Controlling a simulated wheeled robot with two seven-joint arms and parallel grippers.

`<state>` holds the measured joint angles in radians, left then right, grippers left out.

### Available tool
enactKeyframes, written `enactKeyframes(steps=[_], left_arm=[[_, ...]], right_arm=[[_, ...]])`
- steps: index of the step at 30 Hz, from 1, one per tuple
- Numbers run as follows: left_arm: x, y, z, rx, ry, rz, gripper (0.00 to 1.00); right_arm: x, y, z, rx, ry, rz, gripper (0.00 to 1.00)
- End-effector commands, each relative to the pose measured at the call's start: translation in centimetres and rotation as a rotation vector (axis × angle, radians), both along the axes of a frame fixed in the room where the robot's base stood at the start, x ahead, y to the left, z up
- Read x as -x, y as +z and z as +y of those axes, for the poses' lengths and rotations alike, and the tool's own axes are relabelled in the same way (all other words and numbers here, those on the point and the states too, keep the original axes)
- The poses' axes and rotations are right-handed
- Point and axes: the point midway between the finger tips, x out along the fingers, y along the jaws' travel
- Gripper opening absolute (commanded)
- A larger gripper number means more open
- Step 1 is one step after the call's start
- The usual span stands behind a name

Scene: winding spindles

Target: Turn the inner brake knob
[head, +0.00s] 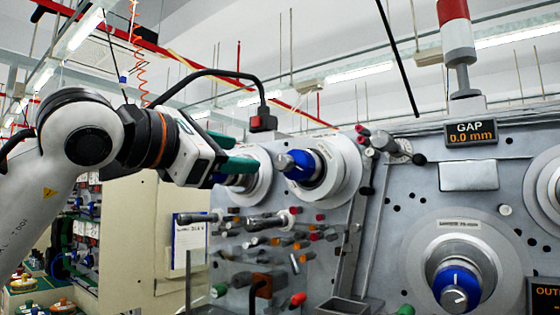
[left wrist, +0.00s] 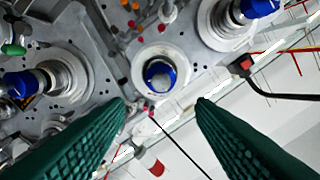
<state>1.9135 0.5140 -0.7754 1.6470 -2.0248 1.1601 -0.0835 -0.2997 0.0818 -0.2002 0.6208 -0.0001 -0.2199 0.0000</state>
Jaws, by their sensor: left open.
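Several blue knobs sit on round pale spindle hubs on the grey machine panel, and I cannot read which one is the inner brake knob. In the head view one blue knob (head: 297,165) is at the upper middle, just right of my left gripper (head: 246,154). Another hub is partly hidden behind the gripper's green fingers. A lower blue knob (head: 457,287) is at the right. In the left wrist view the green fingers (left wrist: 160,103) are open and empty. A blue knob (left wrist: 160,75) shows beyond the gap between them, apart from both fingers. My right gripper is out of view.
Several rods and coloured small knobs (head: 262,222) jut from the panel below the upper hubs. A black cable with a red-and-black block (head: 263,121) arches above the gripper. A GAP display (head: 470,132) and a red-white beacon (head: 457,35) are at upper right.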

Motion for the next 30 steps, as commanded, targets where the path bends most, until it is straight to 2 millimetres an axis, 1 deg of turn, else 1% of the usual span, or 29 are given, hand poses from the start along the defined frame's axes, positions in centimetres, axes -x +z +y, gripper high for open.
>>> enactKeyframes(steps=[2, 5, 12, 18, 21, 24, 30], left_arm=[[-0.5, 0.3, -0.1, -0.004, 0.012, -0.001, 0.5], [-1.5, 0.4, -1.0, -0.005, 0.008, 0.002, 0.5], [-5.4, 0.7, -3.9, -0.004, 0.006, 0.004, 0.5], [-8.1, 0.5, -5.9, -0.004, 0.004, 0.001, 0.5], [-9.0, 0.4, -6.4, -0.003, 0.005, 0.002, 0.5], [-9.4, 0.2, -6.8, -0.003, 0.004, 0.0, 0.5], [-9.6, 0.1, -6.9, -0.003, 0.005, -0.001, 0.5]], right_arm=[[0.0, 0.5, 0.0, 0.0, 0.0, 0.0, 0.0], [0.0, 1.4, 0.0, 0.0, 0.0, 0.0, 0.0], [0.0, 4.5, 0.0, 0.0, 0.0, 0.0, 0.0], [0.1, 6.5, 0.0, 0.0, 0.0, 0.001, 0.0], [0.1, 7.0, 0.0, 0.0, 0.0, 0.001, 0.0], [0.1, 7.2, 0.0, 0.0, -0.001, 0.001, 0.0], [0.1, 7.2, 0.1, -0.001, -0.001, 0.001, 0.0]])
